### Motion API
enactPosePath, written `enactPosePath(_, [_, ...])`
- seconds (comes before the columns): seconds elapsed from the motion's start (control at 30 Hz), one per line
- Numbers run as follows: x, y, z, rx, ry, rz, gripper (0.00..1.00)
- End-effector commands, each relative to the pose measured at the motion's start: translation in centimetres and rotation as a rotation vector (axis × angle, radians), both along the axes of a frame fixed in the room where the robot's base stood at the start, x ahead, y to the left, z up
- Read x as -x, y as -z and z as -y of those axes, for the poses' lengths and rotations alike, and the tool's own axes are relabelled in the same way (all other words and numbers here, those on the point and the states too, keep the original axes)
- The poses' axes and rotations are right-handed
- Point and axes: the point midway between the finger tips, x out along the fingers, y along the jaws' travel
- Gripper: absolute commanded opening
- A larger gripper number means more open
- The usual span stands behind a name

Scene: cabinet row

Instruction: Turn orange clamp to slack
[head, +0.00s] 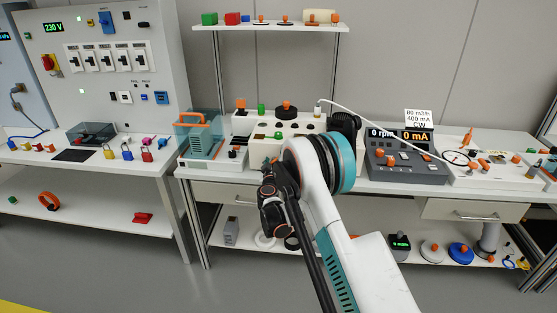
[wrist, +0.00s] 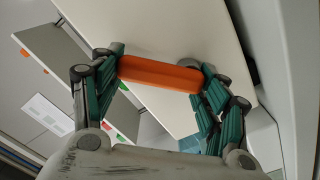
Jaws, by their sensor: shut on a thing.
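The orange clamp (wrist: 158,74) shows in the wrist view as a straight orange bar with rounded edges, tilted slightly down to the right. My gripper (wrist: 163,69) is shut on it, with one teal finger at each end of the bar. A white surface lies behind the bar. What the clamp is fixed to, and whether it is tight or slack, I cannot tell. In the head view my arm stands in front of the middle bench and covers part of it. The clamp cannot be made out for sure there.
The middle bench holds a teal-cased device with an orange handle (head: 196,134), a grey meter console (head: 404,172) and a white board (head: 500,172). A white electrical panel (head: 104,60) stands at left. An upper shelf (head: 270,27) carries small parts. The floor in front is clear.

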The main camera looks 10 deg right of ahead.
Motion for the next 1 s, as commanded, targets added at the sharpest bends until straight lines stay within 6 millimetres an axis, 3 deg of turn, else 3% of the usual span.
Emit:
enactPosePath(0.43, [-0.35,-0.44,-0.56,0.242,0.002,-0.078,0.25])
enactPosePath(1.0, [-0.44,-0.51,-0.72,0.289,0.001,-0.092,0.25])
